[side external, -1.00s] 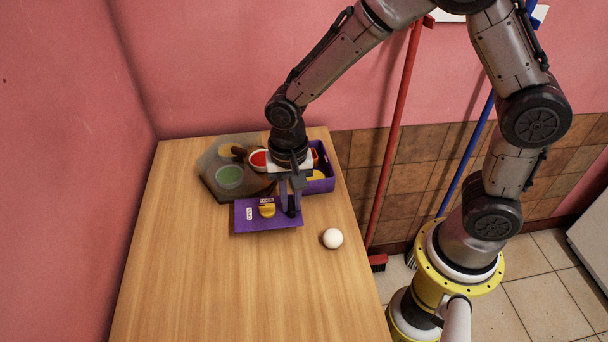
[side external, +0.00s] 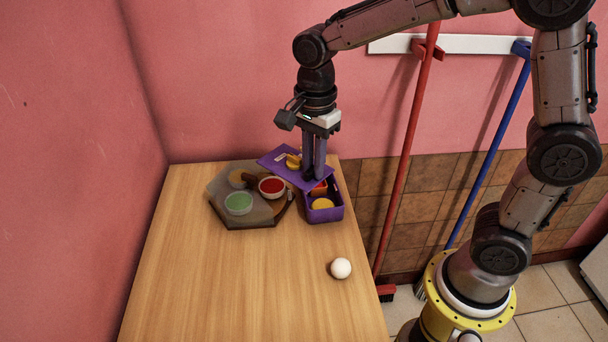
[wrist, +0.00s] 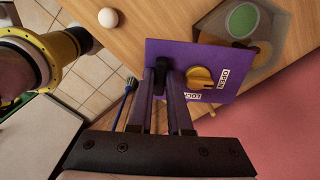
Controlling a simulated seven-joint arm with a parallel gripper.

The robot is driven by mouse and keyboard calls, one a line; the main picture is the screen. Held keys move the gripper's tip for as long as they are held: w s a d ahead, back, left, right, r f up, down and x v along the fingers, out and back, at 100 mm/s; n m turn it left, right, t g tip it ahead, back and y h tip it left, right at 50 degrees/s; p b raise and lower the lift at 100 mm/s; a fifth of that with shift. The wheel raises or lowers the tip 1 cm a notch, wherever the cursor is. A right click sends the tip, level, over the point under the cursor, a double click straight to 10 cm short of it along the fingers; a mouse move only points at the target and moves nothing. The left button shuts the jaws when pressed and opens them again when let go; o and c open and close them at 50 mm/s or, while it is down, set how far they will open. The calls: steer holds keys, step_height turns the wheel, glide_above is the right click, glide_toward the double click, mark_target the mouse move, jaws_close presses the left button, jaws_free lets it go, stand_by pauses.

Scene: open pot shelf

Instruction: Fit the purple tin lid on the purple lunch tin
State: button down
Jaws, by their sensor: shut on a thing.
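The purple tin lid (side external: 272,161) is a flat plate with a yellow knob (wrist: 200,78), white labels and a black grip (wrist: 160,72) near one end. My gripper (side external: 313,176) is shut on that black grip and holds the lid in the air. The purple lunch tin (side external: 333,214) stands open on the table's right side, with yellow and red contents showing. In the side view the lid overlaps the tin's back left part and looks raised and turned relative to it. The wrist view shows the lid (wrist: 180,50) from above; the tin is hidden there.
A grey tray (side external: 240,222) with a green bowl (side external: 238,204) and a red bowl (side external: 272,187) is left of the tin. A white ball or egg (side external: 341,268) lies near the right edge. The wooden table's front (side external: 230,290) is clear. Walls stand behind and left.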

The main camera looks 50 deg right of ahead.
steer(key=d+m, duration=0.2)
steer(key=m, duration=0.1)
steer(key=d+m, duration=0.2)
steer(key=m, duration=0.1)
steer(key=shift+w, duration=0.15)
steer(key=shift+d+f+m, duration=0.15)
steer(key=shift+f+m, duration=0.2)
steer(key=shift+f, duration=1.15)
steer(key=shift+d+f+m, duration=0.2)
steer(key=shift+f+m, duration=0.1)
steer(key=shift+f, duration=1.15)
steer(key=shift+d+f+m, duration=0.15)
steer(key=shift+f+m, duration=0.2)
steer(key=shift+f, duration=1.15)
steer(key=shift+f, duration=0.95)
steer(key=c, duration=0.8)
jaws_free()
steer(key=shift+o, duration=0.2)
step_height(320, 180, up, 7)
